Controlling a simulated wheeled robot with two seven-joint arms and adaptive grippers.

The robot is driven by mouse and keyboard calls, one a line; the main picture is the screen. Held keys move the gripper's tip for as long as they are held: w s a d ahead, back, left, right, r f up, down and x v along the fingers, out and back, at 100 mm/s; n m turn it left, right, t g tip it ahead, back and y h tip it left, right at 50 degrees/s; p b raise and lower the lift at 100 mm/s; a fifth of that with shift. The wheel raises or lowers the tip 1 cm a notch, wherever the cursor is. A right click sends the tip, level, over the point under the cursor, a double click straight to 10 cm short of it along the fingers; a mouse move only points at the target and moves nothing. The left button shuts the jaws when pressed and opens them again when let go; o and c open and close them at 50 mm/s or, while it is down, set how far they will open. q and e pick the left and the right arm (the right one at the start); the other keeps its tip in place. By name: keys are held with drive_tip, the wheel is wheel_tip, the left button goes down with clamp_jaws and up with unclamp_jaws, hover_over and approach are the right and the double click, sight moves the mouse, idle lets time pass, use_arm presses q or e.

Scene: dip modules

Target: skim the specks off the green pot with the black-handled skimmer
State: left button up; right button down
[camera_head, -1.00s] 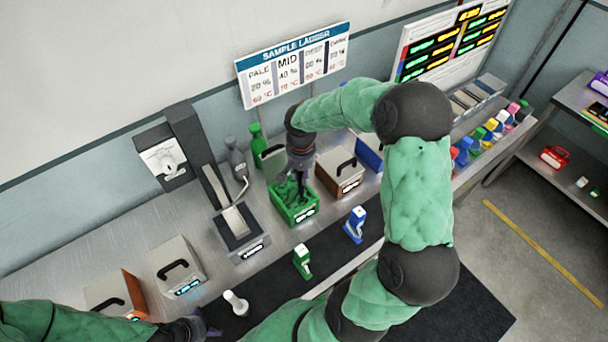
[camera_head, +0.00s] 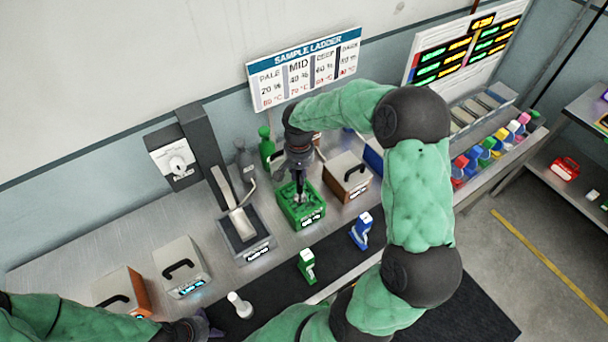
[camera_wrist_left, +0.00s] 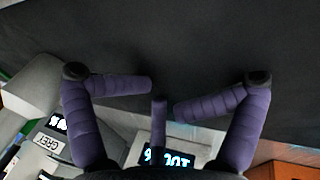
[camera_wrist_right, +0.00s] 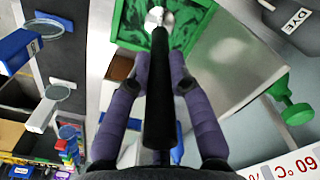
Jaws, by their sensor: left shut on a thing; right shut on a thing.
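The green pot (camera_head: 301,214) is an open square container on the bench, with green liquid inside and a lit label in front. My right gripper (camera_head: 299,170) is above it, shut on the black handle of the skimmer. In the right wrist view the black handle (camera_wrist_right: 160,95) runs between the purple fingers. Its pale metal end (camera_wrist_right: 157,17) is at the pot, which also shows there (camera_wrist_right: 123,40). I cannot make out single specks. My left gripper (camera_wrist_left: 163,98) is low over the dark mat, fingers curled inward; I cannot make out what it holds.
A lidded box with a brown side (camera_head: 347,178) stands right of the pot, a grey basin (camera_head: 246,246) left. Green (camera_head: 307,266) and blue (camera_head: 361,230) holders and a white piece (camera_head: 240,305) stand in front. Green bottle (camera_head: 266,148) behind. The sample sign (camera_head: 305,70) backs the bench.

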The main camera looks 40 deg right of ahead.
use_arm(q)
drive_tip(key=shift+w+a+r+p, duration=0.25)
drive_tip(key=shift+a+p, duration=0.1)
drive_tip(key=shift+p, duration=0.5)
drive_tip(key=shift+w+a+r+p, duration=0.1)
drive_tip(key=shift+r+p, duration=0.8)
drive_tip(key=shift+r, duration=0.1)
use_arm(e)
drive_tip(key=shift+w+a+r, duration=0.15)
drive_tip(key=shift+a+r, duration=0.05)
drive_tip(key=shift+r, duration=1.15)
drive_tip(key=shift+w+a+r, duration=0.15)
drive_tip(key=shift+r, duration=1.2)
use_arm(q)
drive_tip(key=shift+r, duration=0.1)
use_arm(e)
drive_tip(key=shift+r, duration=0.1)
